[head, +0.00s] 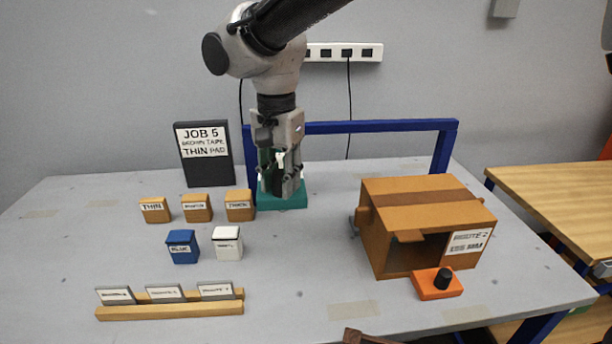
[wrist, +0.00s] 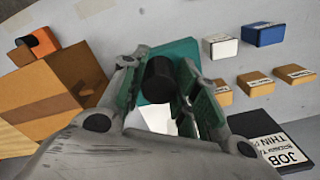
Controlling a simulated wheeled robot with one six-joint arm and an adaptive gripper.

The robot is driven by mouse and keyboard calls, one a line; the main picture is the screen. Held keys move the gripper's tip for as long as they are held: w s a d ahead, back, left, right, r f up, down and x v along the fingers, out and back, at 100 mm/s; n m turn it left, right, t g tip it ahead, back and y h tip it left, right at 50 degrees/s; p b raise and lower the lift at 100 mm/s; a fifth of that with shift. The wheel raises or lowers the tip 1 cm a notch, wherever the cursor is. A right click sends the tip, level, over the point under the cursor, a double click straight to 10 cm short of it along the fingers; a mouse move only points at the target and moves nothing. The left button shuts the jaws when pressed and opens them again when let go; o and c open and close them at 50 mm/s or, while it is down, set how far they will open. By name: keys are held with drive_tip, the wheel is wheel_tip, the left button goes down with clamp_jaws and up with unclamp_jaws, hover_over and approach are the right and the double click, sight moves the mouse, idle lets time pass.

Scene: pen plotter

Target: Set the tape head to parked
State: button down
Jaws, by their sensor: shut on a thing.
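My gripper (head: 281,182) points straight down over a teal base (head: 290,202) at the back middle of the table. In the wrist view my gripper (wrist: 160,88) has its two fingers on either side of a black cylindrical knob (wrist: 158,76), shut on it. The teal base (wrist: 184,50) shows behind the knob. In the head view the fingers mostly hide the knob. No label reading tape head or parked is visible, so I cannot tell its setting. A white patch (wrist: 160,122) shows between the fingers; I cannot tell what it is.
A blue frame (head: 380,126) stands behind the gripper. A brown box (head: 420,195) and an orange block with a black dial (head: 425,284) are right. Small labelled boxes (head: 197,210), a job sign (head: 204,170) and a card rack (head: 170,312) are left. The table's centre front is clear.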

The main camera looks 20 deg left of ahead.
drive_tip(key=shift+s+a, duration=0.35)
drive_tip(key=shift+a, duration=0.3)
drive_tip(key=c, duration=1.1)
unclamp_jaws()
drive_tip(key=shift+s+a, duration=0.1)
drive_tip(key=shift+a, duration=0.1)
drive_tip(key=shift+o, duration=0.2)
drive_tip(key=shift+d, duration=0.1)
drive_tip(key=shift+r, duration=0.55)
wheel_tip(320, 180, up, 11)
